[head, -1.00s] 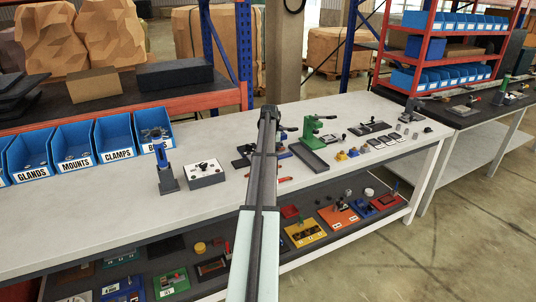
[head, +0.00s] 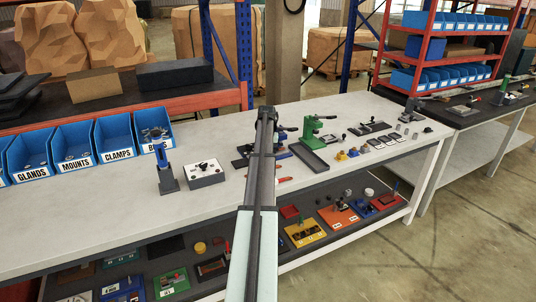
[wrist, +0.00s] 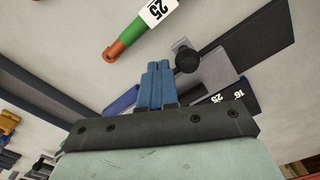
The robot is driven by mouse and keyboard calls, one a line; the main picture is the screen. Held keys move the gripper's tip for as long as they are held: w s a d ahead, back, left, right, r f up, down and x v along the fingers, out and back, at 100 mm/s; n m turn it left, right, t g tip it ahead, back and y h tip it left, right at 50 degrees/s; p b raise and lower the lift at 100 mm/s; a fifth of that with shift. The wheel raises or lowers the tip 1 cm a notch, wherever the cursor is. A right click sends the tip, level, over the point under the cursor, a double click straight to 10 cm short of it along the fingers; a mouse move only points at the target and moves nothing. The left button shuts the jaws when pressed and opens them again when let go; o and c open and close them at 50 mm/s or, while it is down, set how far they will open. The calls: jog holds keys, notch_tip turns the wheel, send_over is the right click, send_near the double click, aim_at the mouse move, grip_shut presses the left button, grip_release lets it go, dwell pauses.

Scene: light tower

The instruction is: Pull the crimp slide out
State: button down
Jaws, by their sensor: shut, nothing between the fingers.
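My gripper's blue fingers (wrist: 155,84) are closed together and empty in the wrist view. Just right of the fingertips is a black round knob (wrist: 187,60) on a small grey bracket, seemingly part of the crimp slide. The fingers appear beside the knob, not around it; I cannot tell whether they touch. A black block marked 16 and 25 (wrist: 238,97) lies right of the fingers, partly hidden by my gripper. A long dark plate (wrist: 252,42) extends behind it. In the head view my arm hides the gripper and most of the crimp fixture (head: 240,162).
An orange and green handle with a 25 tag (wrist: 138,32) lies beyond the fingers. Blue bins (head: 75,145) line the back left.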

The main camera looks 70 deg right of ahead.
jog(key=shift+w+a, duration=2.85)
dwell(0.6)
jog(key=shift+r, duration=0.1)
jog(key=shift+s+d+r, duration=0.3)
jog(key=shift+r, duration=0.2)
jog(key=shift+s+d+r, duration=0.25)
jog(key=shift+r, duration=0.25)
